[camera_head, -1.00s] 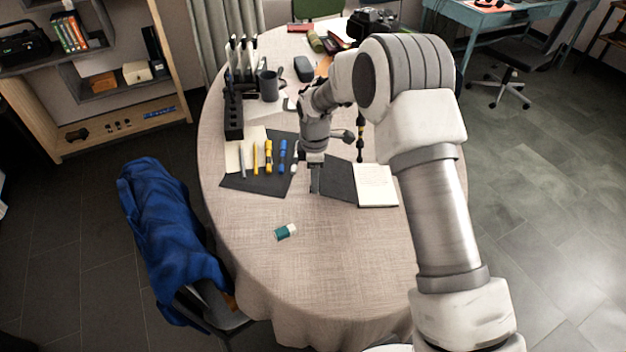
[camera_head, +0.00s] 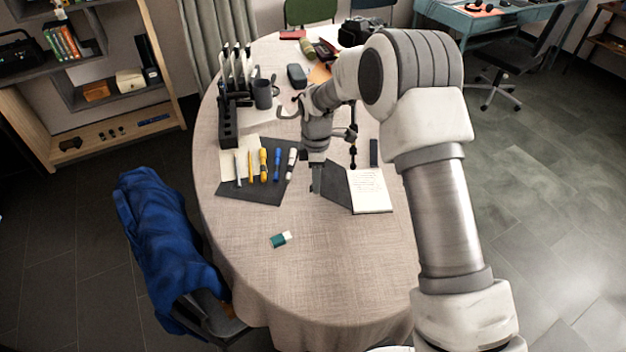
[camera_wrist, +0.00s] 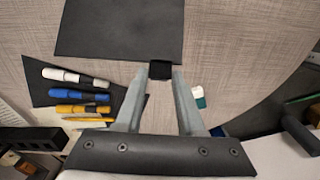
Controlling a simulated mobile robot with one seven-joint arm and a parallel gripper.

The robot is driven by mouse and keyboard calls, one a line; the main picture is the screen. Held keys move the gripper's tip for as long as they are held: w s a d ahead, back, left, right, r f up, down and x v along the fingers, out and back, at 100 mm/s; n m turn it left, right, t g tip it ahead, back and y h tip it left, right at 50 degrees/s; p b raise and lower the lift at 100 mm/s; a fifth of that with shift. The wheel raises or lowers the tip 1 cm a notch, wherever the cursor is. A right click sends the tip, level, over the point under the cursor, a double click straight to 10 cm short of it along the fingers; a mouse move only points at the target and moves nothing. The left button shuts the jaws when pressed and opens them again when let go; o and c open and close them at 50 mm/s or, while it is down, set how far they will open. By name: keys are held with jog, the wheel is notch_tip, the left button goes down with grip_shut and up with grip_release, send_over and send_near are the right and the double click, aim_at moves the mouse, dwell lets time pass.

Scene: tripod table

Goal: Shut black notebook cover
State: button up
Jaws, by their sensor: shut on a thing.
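The black notebook lies open on the table in the head view. Its bare dark cover (camera_head: 337,187) is on the left and its white written page (camera_head: 369,190) on the right. My gripper (camera_head: 315,190) is at the cover's left edge. In the wrist view the dark cover (camera_wrist: 120,28) fills the upper middle. The fingers of my gripper (camera_wrist: 161,73) are closed on a small black piece at the cover's near edge. Whether the cover is raised off the table is hard to tell.
Pens and markers (camera_head: 264,165) lie on a dark mat (camera_head: 234,190) left of the gripper. A teal-and-white eraser (camera_head: 281,240) lies in front. A black holder (camera_head: 228,125) and a mug (camera_head: 263,93) stand behind. The table front is mostly clear.

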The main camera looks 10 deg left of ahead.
jog(key=shift+d+r, duration=0.25)
jog(key=shift+r, duration=0.1)
jog(key=shift+w+d+r+p, duration=0.2)
jog(key=shift+d+r+p, duration=0.3)
jog(key=shift+d+r, duration=0.1)
jog(key=shift+w+d+r+p, duration=0.2)
jog(key=shift+d+r+p, duration=0.25)
jog(key=shift+d+r, duration=0.4)
jog(key=shift+d+f, duration=0.1)
jog(key=shift+d, duration=0.2)
jog(key=shift+w+d+r+p, duration=0.15)
jog(key=shift+d+r+p, duration=0.1)
jog(key=shift+d, duration=0.4)
jog(key=shift+w+d+r+p, duration=0.15)
jog(key=shift+d+r, duration=0.15)
jog(key=shift+d, duration=0.3)
jog(key=shift+w+d+r+p, duration=0.15)
jog(key=shift+d+r+p, duration=0.1)
jog(key=shift+d, duration=0.4)
jog(key=shift+d, duration=0.1)
